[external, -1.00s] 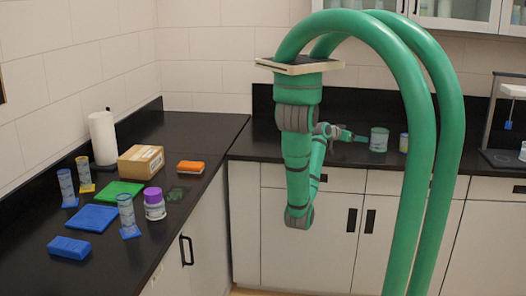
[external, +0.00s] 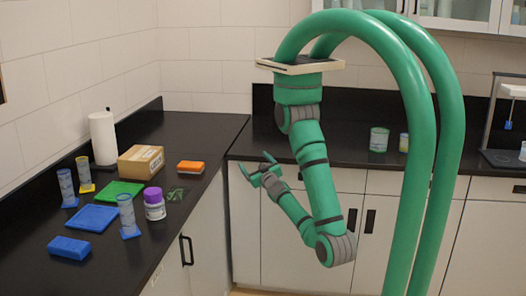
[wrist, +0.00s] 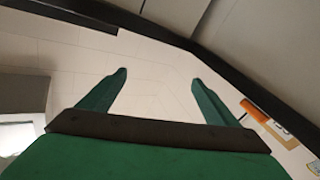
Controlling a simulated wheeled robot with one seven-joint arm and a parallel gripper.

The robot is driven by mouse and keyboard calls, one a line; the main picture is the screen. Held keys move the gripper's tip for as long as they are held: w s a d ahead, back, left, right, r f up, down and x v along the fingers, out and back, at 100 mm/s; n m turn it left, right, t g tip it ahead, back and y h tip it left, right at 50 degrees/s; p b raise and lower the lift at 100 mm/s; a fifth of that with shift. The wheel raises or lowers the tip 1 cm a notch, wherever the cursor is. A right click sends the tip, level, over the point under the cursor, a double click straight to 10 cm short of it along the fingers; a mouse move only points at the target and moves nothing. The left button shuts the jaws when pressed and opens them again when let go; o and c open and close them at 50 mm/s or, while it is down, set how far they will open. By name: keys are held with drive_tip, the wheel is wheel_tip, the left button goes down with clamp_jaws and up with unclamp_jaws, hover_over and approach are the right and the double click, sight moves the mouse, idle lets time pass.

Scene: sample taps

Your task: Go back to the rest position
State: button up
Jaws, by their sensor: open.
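My gripper (external: 258,168) is in front of the black counter corner in the external view, with my green arm folded below its mount and the forearm rising up and to the left. The two green fingers stand apart with nothing between them. In the wrist view, the open gripper (wrist: 158,83) has white tiled wall behind its fingers and no object in its grasp.
The left counter (external: 100,262) holds an orange sponge (external: 190,167), a cardboard box (external: 141,162), a purple-lidded jar (external: 154,205), a paper roll (external: 102,138), blue and green mats and several cylinders. Floor space before the cabinets is free.

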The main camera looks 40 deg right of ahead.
drive_tip(key=s+a+f+g+y, duration=0.1)
drive_tip(key=s+a+f+y, duration=0.1)
drive_tip(key=s, duration=0.6)
drive_tip(key=s+a+f+g+y, duration=0.2)
drive_tip(key=s+a+f, duration=0.2)
drive_tip(key=s, duration=0.5)
drive_tip(key=shift+a+m, duration=0.35)
drive_tip(key=shift+m, duration=0.05)
